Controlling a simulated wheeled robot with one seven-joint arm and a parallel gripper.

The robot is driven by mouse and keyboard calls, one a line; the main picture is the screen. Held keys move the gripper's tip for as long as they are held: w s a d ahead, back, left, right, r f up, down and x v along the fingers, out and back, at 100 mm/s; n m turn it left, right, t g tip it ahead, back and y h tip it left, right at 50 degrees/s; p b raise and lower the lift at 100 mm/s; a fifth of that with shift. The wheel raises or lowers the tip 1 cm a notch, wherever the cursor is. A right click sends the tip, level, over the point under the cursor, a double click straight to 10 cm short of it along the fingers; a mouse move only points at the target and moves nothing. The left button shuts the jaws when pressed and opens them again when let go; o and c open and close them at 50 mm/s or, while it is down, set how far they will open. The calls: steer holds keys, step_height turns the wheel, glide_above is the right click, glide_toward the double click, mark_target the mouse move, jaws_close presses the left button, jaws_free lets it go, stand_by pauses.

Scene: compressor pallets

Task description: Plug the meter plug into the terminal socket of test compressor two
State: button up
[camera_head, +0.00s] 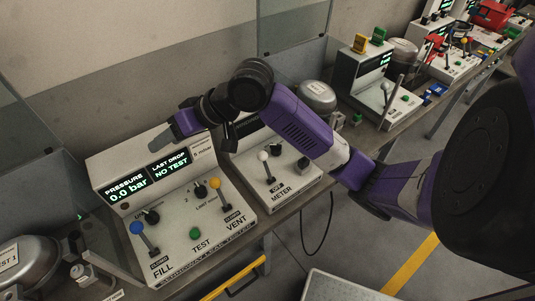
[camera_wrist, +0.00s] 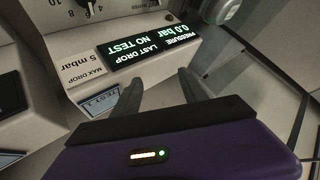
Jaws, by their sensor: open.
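My gripper (camera_wrist: 158,82) is open and empty in the wrist view, its two dark fingers apart in front of the leak tester's display. In the head view my gripper (camera_head: 186,123) hangs above the back of the leak tester, its fingers hard to make out. The meter box (camera_head: 268,166), with a white-tipped lever, stands right of the tester, partly behind my arm. A metal compressor (camera_head: 318,97) stands behind it; its label does not show, so I cannot tell whether it is test compressor two. I cannot make out the meter plug or the terminal socket.
The leak tester (camera_head: 176,208) reads 0.0 bar and NO TEST. A compressor labelled TEST 1 (camera_head: 28,262) is at lower left. Glass panels (camera_head: 108,45) stand behind the bench. A dark cable (camera_head: 318,240) hangs off the bench front. More boxes line the bench at right.

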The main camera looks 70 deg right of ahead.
steer(key=s+d+f+g+h+p, duration=0.15)
steer(key=s+d+f+g, duration=0.35)
steer(key=s+d, duration=0.6)
steer(key=m+g+h, duration=0.2)
steer(key=m+g, duration=0.1)
steer(key=g, duration=0.2)
glide_above(305, 157)
step_height(305, 157, down, 2)
steer(key=shift+a+f+p, duration=0.1)
steer(key=shift+f+p, duration=0.05)
steer(key=shift+p, duration=0.25)
step_height(305, 157, down, 9)
steer(key=b, duration=0.7)
steer(key=shift+c, duration=0.4)
